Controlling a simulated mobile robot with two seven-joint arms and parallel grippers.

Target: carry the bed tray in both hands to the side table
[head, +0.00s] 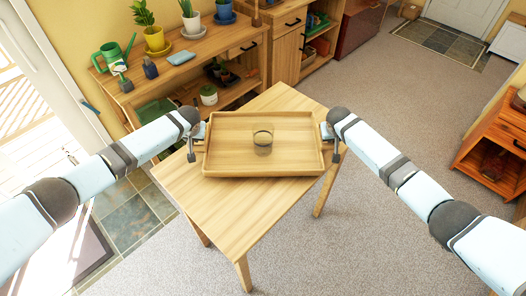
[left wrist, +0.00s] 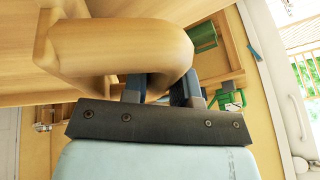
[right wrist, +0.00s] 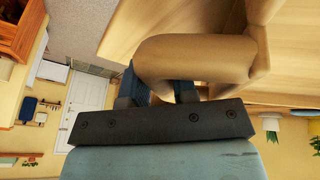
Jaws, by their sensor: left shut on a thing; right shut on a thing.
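The wooden bed tray (head: 222,160) is at the middle of the head view, over the top of a small wooden table (head: 225,215). I cannot tell whether it rests on the table or hangs just above it. A clear glass (head: 263,139) stands upright in the tray. My left gripper (head: 197,135) is shut on the tray's left handle, which shows close up in the left wrist view (left wrist: 120,45). My right gripper (head: 328,133) is shut on the right handle, seen in the right wrist view (right wrist: 195,58). The tray looks about level.
A wooden bench (head: 200,45) with potted plants and a green watering can (head: 112,56) stands behind, at the left. An orange-brown cabinet (head: 495,140) is at the right. Carpet (head: 400,90) between them is clear. A glass door (head: 30,110) is at the left.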

